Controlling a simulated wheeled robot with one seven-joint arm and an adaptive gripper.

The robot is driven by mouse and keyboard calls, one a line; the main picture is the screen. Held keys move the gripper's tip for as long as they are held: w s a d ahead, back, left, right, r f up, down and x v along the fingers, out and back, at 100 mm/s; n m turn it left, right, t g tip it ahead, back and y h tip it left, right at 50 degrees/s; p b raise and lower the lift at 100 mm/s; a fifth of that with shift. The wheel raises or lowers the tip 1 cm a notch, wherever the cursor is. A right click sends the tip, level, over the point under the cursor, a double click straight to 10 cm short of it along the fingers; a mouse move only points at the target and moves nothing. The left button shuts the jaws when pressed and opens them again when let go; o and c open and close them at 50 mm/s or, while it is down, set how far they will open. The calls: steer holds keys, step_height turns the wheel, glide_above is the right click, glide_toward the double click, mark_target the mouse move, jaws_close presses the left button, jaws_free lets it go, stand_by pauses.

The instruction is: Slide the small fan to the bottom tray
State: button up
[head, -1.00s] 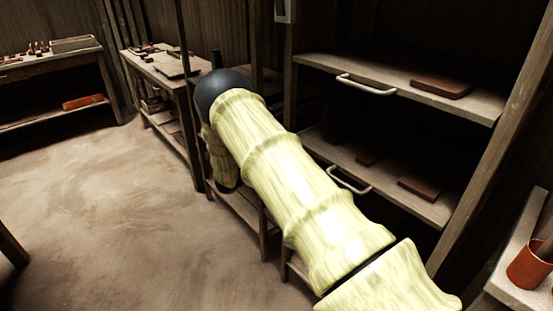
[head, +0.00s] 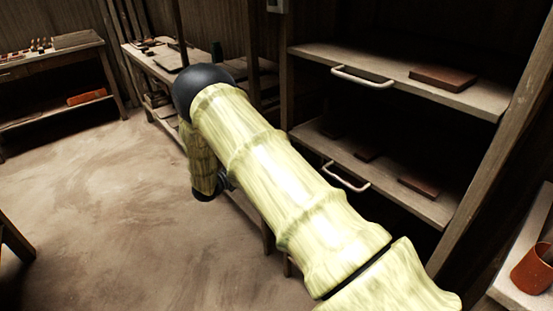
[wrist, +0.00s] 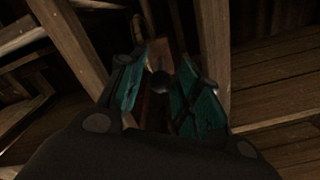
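I cannot make out a small fan in either view. The bottom tray (head: 432,206) is a pale board with a white bar handle, on the lower level of the dark rack. The upper tray (head: 490,98) has a similar handle. In the wrist view my gripper (wrist: 164,62) has its teal-padded fingers apart. A small dark round thing (wrist: 161,82) shows between them, with a reddish-brown strip behind it; I cannot tell what it is or whether it is touched. In the head view my arm hides the gripper.
Flat reddish-brown tiles lie on the upper tray (head: 442,77) and the bottom tray (head: 419,186). Wooden posts flank the rack. An orange cup (head: 534,270) stands on a pale surface at the lower right. Workbenches stand at the back left; the floor (head: 95,200) is open.

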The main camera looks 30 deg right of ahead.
steer(key=a+r, duration=0.2)
steer(key=a, duration=0.3)
steer(key=s+a+f+n+t+y+p, duration=0.2)
steer(key=s+f+n+t+y+p, duration=0.35)
steer(key=f+n, duration=0.5)
steer(key=s+a+f+n+y+p, duration=0.1)
steer(key=s+a+f+n+y, duration=0.25)
steer(key=s, duration=0.45)
steer(key=s+a+f+n+y+p, duration=0.1)
steer(key=s+a+f+n+y, duration=0.3)
steer(key=s, duration=0.5)
steer(key=s+a+n+g+y+p, duration=0.1)
steer(key=s+a+g, duration=0.1)
steer(key=s, duration=0.8)
steer(key=s+a+r+n+g+y+p, duration=0.1)
steer(key=s+a, duration=0.4)
steer(key=s, duration=0.5)
steer(key=s+a+n+g+y+p, duration=0.2)
steer(key=s+a+n+g+y, duration=0.1)
steer(key=s, duration=0.7)
steer(key=shift+a+r+g, duration=0.25)
steer(key=shift+r+g, duration=0.1)
steer(key=shift+g, duration=0.2)
steer(key=shift+s, duration=0.15)
